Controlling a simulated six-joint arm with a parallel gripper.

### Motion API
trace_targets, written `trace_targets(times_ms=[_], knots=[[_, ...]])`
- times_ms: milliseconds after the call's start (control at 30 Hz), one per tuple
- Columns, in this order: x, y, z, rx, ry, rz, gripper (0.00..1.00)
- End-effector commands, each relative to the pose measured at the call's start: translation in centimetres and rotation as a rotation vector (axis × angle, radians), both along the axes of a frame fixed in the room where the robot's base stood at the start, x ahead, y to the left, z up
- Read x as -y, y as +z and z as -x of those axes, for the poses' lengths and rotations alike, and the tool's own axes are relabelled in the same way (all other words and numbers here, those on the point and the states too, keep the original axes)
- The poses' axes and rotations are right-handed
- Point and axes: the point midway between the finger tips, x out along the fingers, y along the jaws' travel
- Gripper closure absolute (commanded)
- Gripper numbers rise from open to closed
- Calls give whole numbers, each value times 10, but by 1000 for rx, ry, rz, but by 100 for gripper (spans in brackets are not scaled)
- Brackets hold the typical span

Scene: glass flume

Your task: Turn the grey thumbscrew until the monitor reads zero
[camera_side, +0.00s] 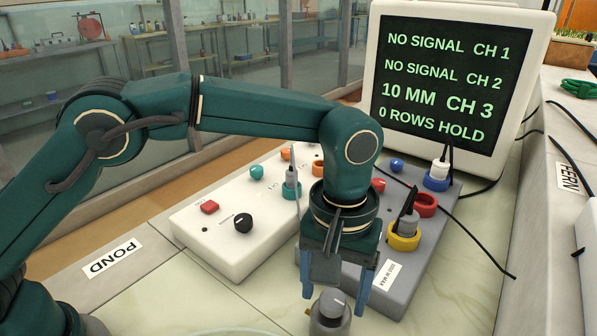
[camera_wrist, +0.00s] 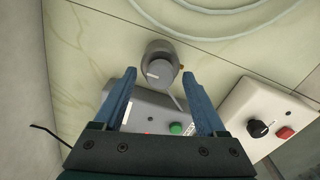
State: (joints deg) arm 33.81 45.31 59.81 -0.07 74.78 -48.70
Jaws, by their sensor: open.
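The grey thumbscrew (camera_side: 331,304) stands on the pale marbled surface at the front, its round top marked with a light line. It also shows in the wrist view (camera_wrist: 160,72), on a darker grey round base, beyond the fingertips. My gripper (camera_side: 336,292) points down with its two blue fingers apart, above and behind the thumbscrew. In the wrist view my gripper (camera_wrist: 162,100) is open and empty, one finger on each side of the line to the thumbscrew. The monitor (camera_side: 440,82) reads "NO SIGNAL CH 1", "NO SIGNAL CH 2", "10 MM CH 3" and "0 ROWS HOLD".
A white control box (camera_side: 225,260) with a black knob and a red button lies left of my gripper. A grey box (camera_side: 400,278) with coloured sockets and plugs lies to the right. Black cables (camera_side: 483,245) trail on the right. The marbled surface near the thumbscrew is mostly clear.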

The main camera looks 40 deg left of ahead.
Motion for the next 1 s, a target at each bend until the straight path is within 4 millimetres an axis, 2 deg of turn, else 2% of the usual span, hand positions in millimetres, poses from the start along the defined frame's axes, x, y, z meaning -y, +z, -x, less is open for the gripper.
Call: trace_targets(times_ms=[233,267,300,433,767,1000], knots=[[0,-1,0,0,0,0,26],[0,-1,0,0,0,0,34],[0,-1,0,0,0,0,49],[0,-1,0,0,0,0,99],[0,-1,0,0,-36,0,100],[0,-1,0,1,-171,-1,100]])
